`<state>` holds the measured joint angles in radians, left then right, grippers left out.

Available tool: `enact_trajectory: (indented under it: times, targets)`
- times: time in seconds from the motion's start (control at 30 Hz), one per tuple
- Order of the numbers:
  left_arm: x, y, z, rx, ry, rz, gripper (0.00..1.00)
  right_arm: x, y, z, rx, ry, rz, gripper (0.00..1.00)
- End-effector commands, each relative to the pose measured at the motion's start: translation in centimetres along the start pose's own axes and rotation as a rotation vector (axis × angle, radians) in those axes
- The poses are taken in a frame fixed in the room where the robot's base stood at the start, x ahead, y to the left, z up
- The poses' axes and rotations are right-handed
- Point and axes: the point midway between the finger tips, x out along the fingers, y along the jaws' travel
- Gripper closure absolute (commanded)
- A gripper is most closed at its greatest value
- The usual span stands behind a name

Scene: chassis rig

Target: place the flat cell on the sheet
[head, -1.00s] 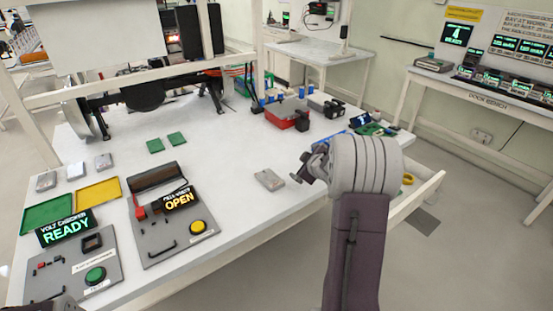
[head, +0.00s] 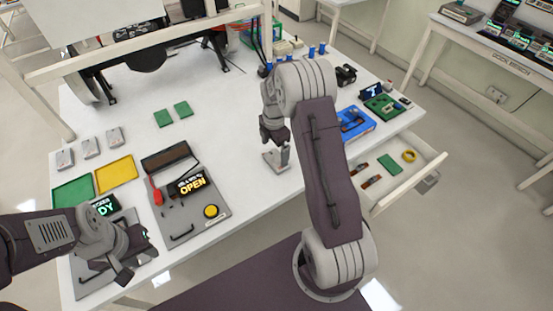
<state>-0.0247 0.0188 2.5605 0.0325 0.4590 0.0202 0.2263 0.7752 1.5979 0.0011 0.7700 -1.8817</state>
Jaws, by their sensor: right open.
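A small flat grey cell (head: 270,159) lies on the white table near its front edge. My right gripper (head: 278,148) is directly above and against it, with open jaws pointing down; its fingers hide part of the cell. Three similar flat cells (head: 90,148) lie in a row at the left. A green flat panel (head: 72,192) and a yellow one (head: 116,173) lie in front of them; I cannot tell which thing is the sheet. My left gripper (head: 134,257) is open and empty over the grey tester at the front left.
A grey panel with an OPEN display (head: 187,187) and yellow button stands left of my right gripper. A blue tray (head: 356,122) and an open drawer (head: 400,175) are at the right. The table middle is clear.

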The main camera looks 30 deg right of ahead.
Motion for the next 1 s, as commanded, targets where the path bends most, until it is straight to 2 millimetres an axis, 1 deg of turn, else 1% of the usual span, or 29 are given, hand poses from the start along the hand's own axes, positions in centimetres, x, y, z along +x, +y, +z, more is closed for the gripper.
enact_trajectory:
  times: [0.07, 0.13, 0.3, 0.4, 0.63, 0.83, 0.87, 0.9, 1.0]
  targets:
    - [0.0, 0.0, 0.0, 0.0, 0.0, 0.0, 0.64, 0.1, 0.0, 0.0, 0.001, 0.0, 0.0, 0.0]
    - [-0.3, 0.0, -0.1, 0.0, 0.0, 0.0, 0.64, 0.8, -0.1, 0.1, 0.001, 0.0, -0.002, 0.0]
    - [-0.9, 0.0, -0.1, 0.0, 0.001, 0.0, 0.64, 3.9, -0.2, 0.4, 0.0, 0.001, -0.004, 0.0]
    - [-1.0, 0.0, -0.1, 0.0, 0.001, 0.0, 0.64, 5.0, -0.1, 0.4, 0.0, 0.0, -0.002, 0.0]
    - [-1.0, 0.0, -0.1, 0.0, 0.0, 0.0, 0.64, 5.2, -0.1, 0.4, 0.001, -0.001, 0.002, 0.0]
    - [-0.9, 0.0, -0.1, 0.0, 0.0, 0.0, 0.64, 5.2, -0.1, 0.4, 0.001, -0.001, 0.002, 0.56]
    - [-1.0, 0.0, -0.1, 0.0, 0.0, 0.0, 0.64, 5.2, 0.0, 0.4, 0.001, -0.002, 0.002, 0.59]
    - [-1.0, 0.0, -0.1, 0.0, 0.0, 0.0, 0.64, 5.2, 0.0, 0.4, 0.001, -0.001, 0.002, 0.66]
    - [-1.0, 0.0, -0.1, 0.0, 0.0, 0.0, 0.64, 5.2, 0.0, 0.4, 0.001, -0.001, 0.002, 0.66]
